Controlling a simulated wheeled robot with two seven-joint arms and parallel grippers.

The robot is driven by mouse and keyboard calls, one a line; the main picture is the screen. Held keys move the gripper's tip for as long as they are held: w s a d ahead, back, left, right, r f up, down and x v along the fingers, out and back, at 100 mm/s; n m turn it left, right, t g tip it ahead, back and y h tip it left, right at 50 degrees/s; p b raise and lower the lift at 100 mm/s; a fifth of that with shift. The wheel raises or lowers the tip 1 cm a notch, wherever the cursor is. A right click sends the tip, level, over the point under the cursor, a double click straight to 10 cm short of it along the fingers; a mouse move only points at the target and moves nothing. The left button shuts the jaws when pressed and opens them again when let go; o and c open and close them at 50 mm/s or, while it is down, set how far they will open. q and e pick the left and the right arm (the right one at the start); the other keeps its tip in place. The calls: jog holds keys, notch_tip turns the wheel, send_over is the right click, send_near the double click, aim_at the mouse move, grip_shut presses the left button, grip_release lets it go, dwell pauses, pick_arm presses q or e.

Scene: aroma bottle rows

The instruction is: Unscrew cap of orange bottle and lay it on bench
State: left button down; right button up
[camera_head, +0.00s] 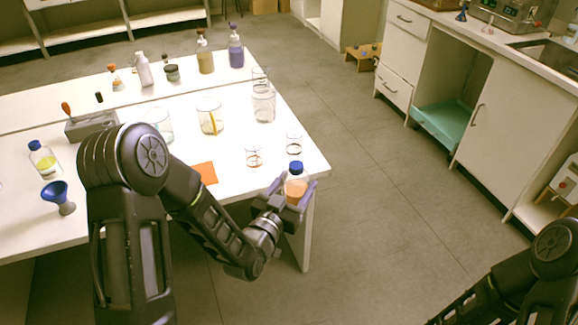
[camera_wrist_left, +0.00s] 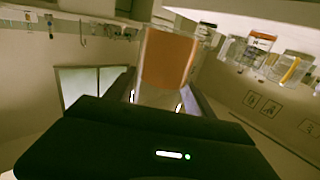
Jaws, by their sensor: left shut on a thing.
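The orange bottle (camera_head: 296,187) is clear with orange liquid and has a blue cap (camera_head: 295,167) on top. My left gripper (camera_head: 291,196) is shut around the body of the bottle at the bench's near right corner. The bottle looks upright, and I cannot tell whether it touches the bench (camera_head: 235,185). In the left wrist view the orange liquid (camera_wrist_left: 167,62) shows between the fingers, and the cap is out of view. My right gripper is not in view; only part of my right arm shows at the lower right.
An orange square (camera_head: 204,172) lies on the bench left of the bottle. Small beakers (camera_head: 254,157) stand just behind it, larger glassware (camera_head: 263,104) farther back. A yellow bottle (camera_head: 44,160) and blue funnel (camera_head: 56,193) stand at the left. Open floor lies right of the bench.

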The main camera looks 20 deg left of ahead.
pick_arm(q)
jog(key=s+d+f+m+g+h, duration=0.4)
jog(key=s+d+h, duration=0.4)
jog(key=d, duration=0.3)
jog(key=shift+d+f+m, duration=0.2)
jog(key=shift+f+m, duration=0.25)
jog(key=shift+m, duration=0.55)
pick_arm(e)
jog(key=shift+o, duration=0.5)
